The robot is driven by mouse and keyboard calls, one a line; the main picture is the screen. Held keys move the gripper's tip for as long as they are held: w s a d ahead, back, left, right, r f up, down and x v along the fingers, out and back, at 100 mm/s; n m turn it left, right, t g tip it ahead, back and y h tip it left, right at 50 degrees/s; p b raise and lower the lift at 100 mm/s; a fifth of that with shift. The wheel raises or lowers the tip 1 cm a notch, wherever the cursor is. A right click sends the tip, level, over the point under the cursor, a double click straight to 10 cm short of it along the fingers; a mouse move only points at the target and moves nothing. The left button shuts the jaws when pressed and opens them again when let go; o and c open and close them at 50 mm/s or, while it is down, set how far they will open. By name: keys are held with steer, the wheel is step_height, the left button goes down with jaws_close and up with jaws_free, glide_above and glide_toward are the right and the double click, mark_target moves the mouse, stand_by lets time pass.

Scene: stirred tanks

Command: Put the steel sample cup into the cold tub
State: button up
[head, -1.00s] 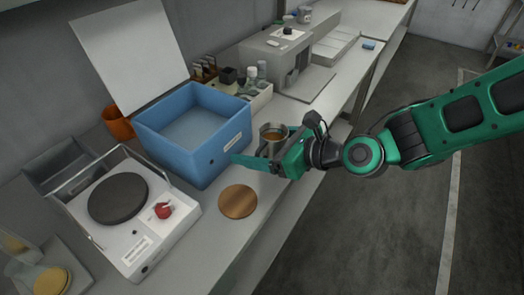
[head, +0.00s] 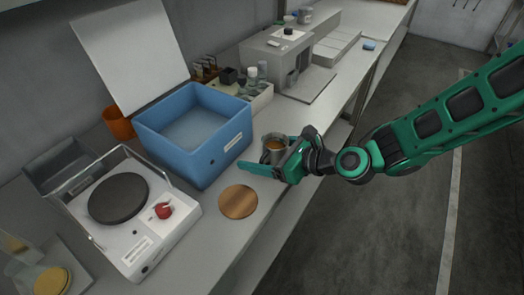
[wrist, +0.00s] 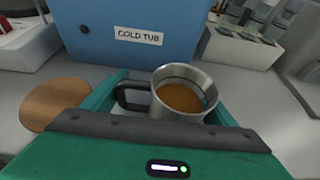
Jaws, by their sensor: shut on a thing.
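The steel sample cup (head: 273,149) holds a brown liquid and stands upright, with a dark handle on its left in the wrist view (wrist: 183,96). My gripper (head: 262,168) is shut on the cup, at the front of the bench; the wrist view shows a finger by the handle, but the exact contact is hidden. The cold tub (head: 196,135) is a blue open box with its white lid (head: 130,55) raised at the back. Its label faces me in the wrist view (wrist: 139,36). The cup is outside the tub, just right of its front wall.
A round wooden disc (head: 238,201) lies in front of the tub. A white hotplate device (head: 140,235) with a clear cover stands left. A bottle rack (head: 257,97) and a grey machine (head: 275,55) stand behind the cup. The tub's inside looks empty.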

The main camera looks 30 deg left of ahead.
mark_target(280, 155)
steer(key=o, duration=1.1)
steer(key=shift+o, duration=0.2)
steer(key=shift+r, duration=0.1)
steer(key=v, duration=1.2)
